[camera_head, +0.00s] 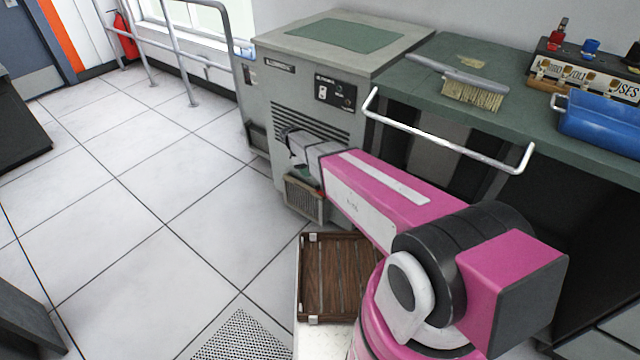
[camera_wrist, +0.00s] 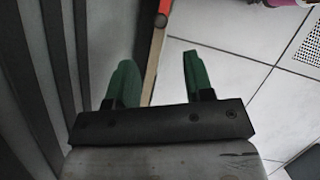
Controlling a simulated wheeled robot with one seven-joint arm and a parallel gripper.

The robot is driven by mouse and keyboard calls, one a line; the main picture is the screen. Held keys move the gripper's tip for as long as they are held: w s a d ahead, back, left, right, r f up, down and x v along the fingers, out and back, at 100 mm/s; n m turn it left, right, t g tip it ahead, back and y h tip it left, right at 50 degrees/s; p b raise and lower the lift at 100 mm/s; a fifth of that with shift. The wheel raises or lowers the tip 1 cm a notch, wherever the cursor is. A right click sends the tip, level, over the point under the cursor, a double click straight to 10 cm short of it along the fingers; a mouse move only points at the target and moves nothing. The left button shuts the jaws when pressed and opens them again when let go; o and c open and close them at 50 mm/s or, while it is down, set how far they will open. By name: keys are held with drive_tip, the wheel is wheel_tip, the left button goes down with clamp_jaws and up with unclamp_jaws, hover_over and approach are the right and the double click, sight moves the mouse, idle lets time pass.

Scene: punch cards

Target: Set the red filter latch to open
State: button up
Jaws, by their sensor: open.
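A small red latch (camera_wrist: 161,18) shows at the top of the wrist view, at the end of a narrow tan strip. It lies ahead of my gripper (camera_wrist: 158,72), roughly in line with the gap between the green fingers. The fingers are spread, with nothing held between them. In the head view my gripper (camera_head: 301,172) is low at the front of the grey machine (camera_head: 262,100), just above the tan-framed filter (camera_head: 304,200). A small red bit, probably the latch, shows beside it (camera_head: 321,192); my arm hides much of that area. I cannot tell the latch's setting.
A green-topped bench (camera_head: 500,62) with a white rail (camera_head: 450,142) adjoins the machine on the right. It bears a brush (camera_head: 470,92) and a blue bin (camera_head: 600,128). A brown slatted crate (camera_head: 338,280) stands below my arm.

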sight(318, 187)
drive_tip(key=x, duration=0.9)
drive_tip(key=shift+d+f, duration=0.1)
drive_tip(key=shift+f, duration=0.25)
drive_tip(key=shift+s, duration=0.1)
clamp_jaws()
